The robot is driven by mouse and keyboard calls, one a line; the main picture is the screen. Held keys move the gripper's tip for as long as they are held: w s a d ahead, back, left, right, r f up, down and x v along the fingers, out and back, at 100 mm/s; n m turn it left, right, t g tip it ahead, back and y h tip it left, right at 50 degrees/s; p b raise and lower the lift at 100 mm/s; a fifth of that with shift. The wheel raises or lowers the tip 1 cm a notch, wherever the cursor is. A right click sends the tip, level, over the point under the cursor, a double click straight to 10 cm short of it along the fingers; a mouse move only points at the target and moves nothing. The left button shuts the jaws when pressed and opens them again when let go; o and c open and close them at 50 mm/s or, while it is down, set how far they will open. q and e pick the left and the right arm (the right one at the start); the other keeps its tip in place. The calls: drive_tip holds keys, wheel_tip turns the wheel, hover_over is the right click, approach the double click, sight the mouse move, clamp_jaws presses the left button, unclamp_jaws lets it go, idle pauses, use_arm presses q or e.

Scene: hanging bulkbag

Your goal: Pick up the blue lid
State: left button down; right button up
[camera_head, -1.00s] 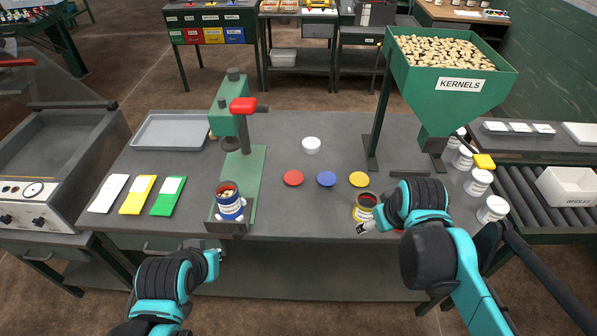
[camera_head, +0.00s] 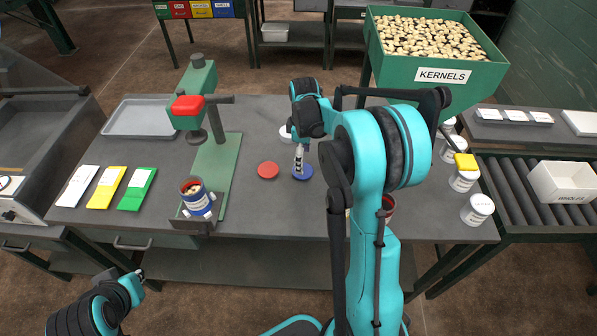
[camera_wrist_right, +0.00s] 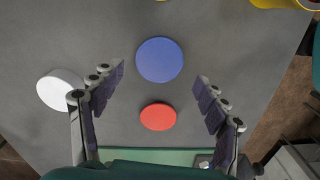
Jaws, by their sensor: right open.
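The blue lid (camera_head: 304,175) lies flat on the table, between the red lid and my right arm. My right gripper (camera_head: 299,160) is above it, pointing down, and partly covers it. In the right wrist view the whole blue lid (camera_wrist_right: 159,60) shows, ahead of and between the spread fingers of my right gripper (camera_wrist_right: 160,78), with nothing held. The lid looks apart from both fingers. My left gripper (camera_head: 138,275) is low at the left, off the table's front edge; its jaw state is unclear.
The red lid (camera_wrist_right: 158,117) lies close to the blue one, and a white round piece (camera_wrist_right: 60,90) lies to the left. A green press (camera_head: 212,150) with a blue can (camera_head: 197,200) stands left. My right arm hides part of the table's right side.

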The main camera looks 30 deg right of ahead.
drive_tip(key=f, duration=0.1)
drive_tip(key=f+b, duration=0.1)
drive_tip(key=f, duration=0.1)
drive_tip(key=f+b, duration=0.1)
drive_tip(key=f, duration=0.1)
drive_tip(key=shift+w+a+f, duration=0.1)
drive_tip(key=shift+w+a, duration=0.1)
drive_tip(key=shift+w, duration=0.05)
drive_tip(key=c, duration=0.7)
